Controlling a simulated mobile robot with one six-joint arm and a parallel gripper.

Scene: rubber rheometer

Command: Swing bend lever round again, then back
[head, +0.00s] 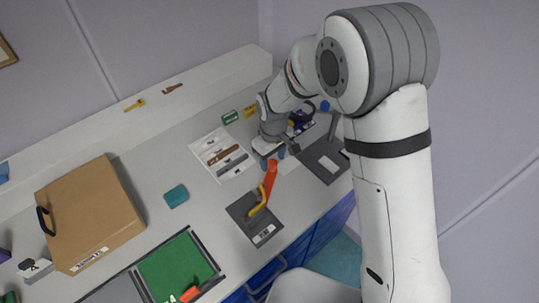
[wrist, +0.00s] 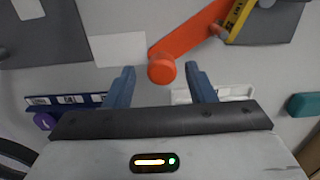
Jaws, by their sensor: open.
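The bend lever (head: 270,178) is an orange-red arm on a dark plate (head: 237,211) at the front of the bench. In the wrist view the lever (wrist: 193,32) runs from upper right to a round orange knob (wrist: 161,71) at its near end. A yellow bar (head: 258,204) lies by its pivot; it also shows in the wrist view (wrist: 239,16). My gripper (head: 269,160) is over the lever's knob end, and its blue-grey fingers (wrist: 160,69) are apart. The knob appears between the fingertips, with a gap on each side; whether it is at their depth I cannot tell.
A second dark plate (head: 315,169) with an upright handle stands right of my gripper. A cardboard case (head: 92,207) and green mat (head: 178,270) are further left.

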